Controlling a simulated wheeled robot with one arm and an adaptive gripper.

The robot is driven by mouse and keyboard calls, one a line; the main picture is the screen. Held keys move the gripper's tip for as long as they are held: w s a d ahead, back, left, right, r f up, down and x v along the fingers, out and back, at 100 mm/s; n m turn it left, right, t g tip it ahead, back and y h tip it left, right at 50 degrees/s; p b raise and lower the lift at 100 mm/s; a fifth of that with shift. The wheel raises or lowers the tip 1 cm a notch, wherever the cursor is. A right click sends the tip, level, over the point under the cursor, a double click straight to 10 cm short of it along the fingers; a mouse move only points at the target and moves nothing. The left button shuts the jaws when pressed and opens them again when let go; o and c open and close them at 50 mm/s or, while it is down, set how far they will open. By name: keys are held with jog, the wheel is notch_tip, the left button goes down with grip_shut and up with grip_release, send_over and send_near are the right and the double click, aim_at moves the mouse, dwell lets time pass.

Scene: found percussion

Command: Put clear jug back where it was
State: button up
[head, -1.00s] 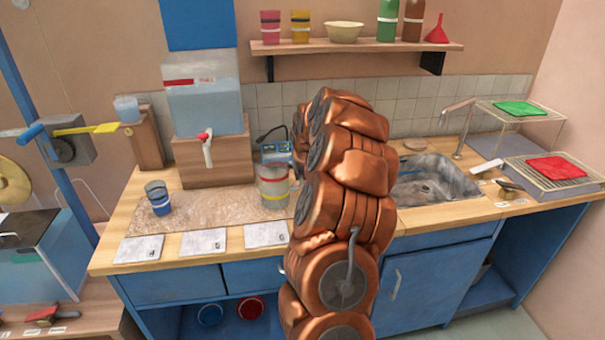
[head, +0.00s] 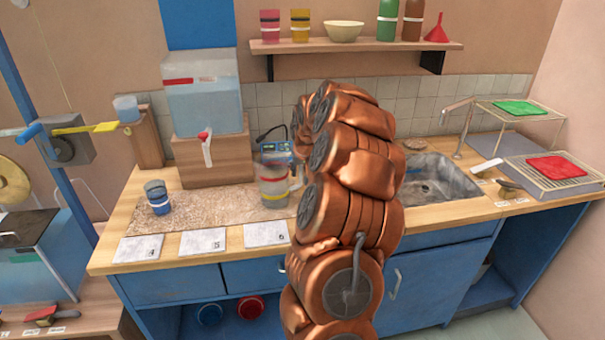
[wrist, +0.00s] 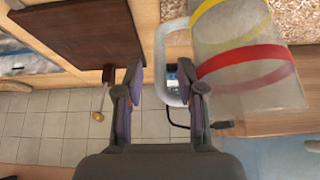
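The clear jug (head: 273,186), with a red and a yellow band, stands upright at the right end of the speckled mat (head: 225,203), by the blue device. My arm hides part of its right side. In the wrist view the jug (wrist: 245,50) is at the upper right, its pale handle (wrist: 162,60) pointing left. My gripper (wrist: 163,88) is open, with the handle between or just ahead of its parted fingers; the right finger is close to the handle, and I cannot tell whether they touch. In the head view my gripper is hidden behind my arm.
A cup with a blue band (head: 157,197) stands at the mat's left end. A water dispenser (head: 203,95) sits on a wooden block (head: 212,160) behind. Numbered white cards (head: 202,241) line the front edge. The blue device (head: 277,151) is close behind the jug; the sink (head: 435,180) is right.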

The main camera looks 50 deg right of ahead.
jog(key=b+v, duration=0.2)
jog(key=v, duration=0.8)
jog(key=s+a+f+n+g+y, duration=0.1)
jog(key=s+a+n+y, duration=0.15)
jog(key=a, duration=1.15)
jog(key=s+a+f+n+g+y, duration=0.1)
jog(key=s+a+n, duration=0.2)
jog(key=a, duration=1.2)
jog(key=s+a+f+g, duration=0.1)
jog(key=s+a, duration=0.3)
jog(key=s, duration=0.4)
jog(key=s+a+f+n+g, duration=0.1)
jog(key=s+a+f+g, duration=0.1)
jog(key=s+a, duration=0.3)
jog(key=s+a+f+n+g, duration=0.1)
jog(key=s+a+f, duration=0.2)
jog(key=s, duration=0.8)
jog(key=shift+s+a+g, duration=0.3)
jog(key=shift+a, duration=0.65)
